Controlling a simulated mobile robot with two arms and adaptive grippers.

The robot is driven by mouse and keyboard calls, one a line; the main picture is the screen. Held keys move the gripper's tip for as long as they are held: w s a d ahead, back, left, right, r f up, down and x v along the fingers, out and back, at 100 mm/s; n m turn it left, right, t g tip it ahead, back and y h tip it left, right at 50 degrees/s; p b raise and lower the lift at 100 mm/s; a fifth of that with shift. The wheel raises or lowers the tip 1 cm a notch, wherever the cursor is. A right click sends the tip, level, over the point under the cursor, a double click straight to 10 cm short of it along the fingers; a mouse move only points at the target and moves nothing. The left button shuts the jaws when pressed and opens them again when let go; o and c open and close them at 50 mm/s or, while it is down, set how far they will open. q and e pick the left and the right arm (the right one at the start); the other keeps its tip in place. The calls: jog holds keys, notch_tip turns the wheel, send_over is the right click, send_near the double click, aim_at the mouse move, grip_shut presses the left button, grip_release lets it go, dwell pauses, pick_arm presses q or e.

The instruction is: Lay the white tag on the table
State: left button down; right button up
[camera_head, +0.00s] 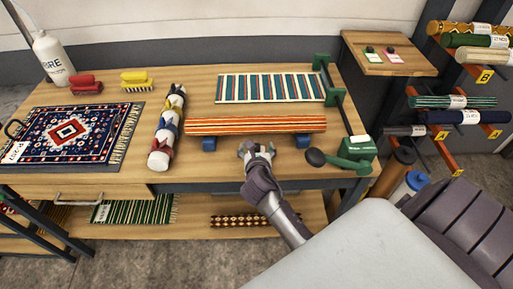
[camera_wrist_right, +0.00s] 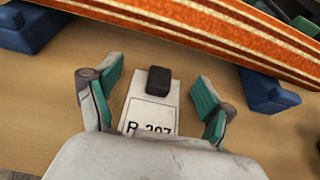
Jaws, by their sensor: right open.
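The white tag (camera_wrist_right: 150,112), printed "R 207" and with a black block at its far end, shows in the right wrist view. It appears to lie flat on the wooden table (camera_wrist_right: 45,95). My right gripper (camera_wrist_right: 158,95) is open, with one green-padded finger on each side of the tag and a gap to both. My palm hides the tag's near end. In the head view my right gripper (camera_head: 256,151) is at the table's front edge, just in front of the orange striped roll, and the tag cannot be made out there. My left gripper is not in view.
The orange striped roll (camera_head: 255,125) rests on blue supports (camera_head: 209,143) just beyond my gripper. A green-framed device (camera_head: 357,150) stands to the right, a patterned roll (camera_head: 168,125) and a flat rug (camera_head: 70,132) to the left. A striped mat (camera_head: 270,88) lies behind.

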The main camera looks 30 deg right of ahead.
jog(key=shift+r, duration=0.1)
jog(key=v, duration=1.2)
jog(key=s+a+f+m+g+y, duration=0.2)
jog(key=s+f+m, duration=0.1)
jog(key=f, duration=0.7)
jog(key=s+a+f+m+g+y, duration=0.1)
jog(key=s+a+f+m, duration=0.15)
jog(key=f, duration=0.75)
jog(key=s+a+f+m+g+y, duration=0.1)
jog(key=s+f+m+g+y, duration=0.2)
jog(key=f, duration=0.7)
jog(key=s+f+m+g, duration=0.1)
jog(key=s+f+m, duration=0.5)
jog(key=s, duration=0.3)
jog(key=s+d+f+m+g, duration=0.1)
jog(key=s+f+m+g, duration=0.1)
jog(key=s+f+m, duration=0.4)
jog(key=s+d+f+m+g+y, duration=0.1)
jog(key=s+f+m, duration=0.5)
jog(key=s, duration=0.6)
jog(key=shift+s+m, duration=0.4)
jog(key=shift+m, duration=0.05)
jog(key=shift+d, duration=0.15)
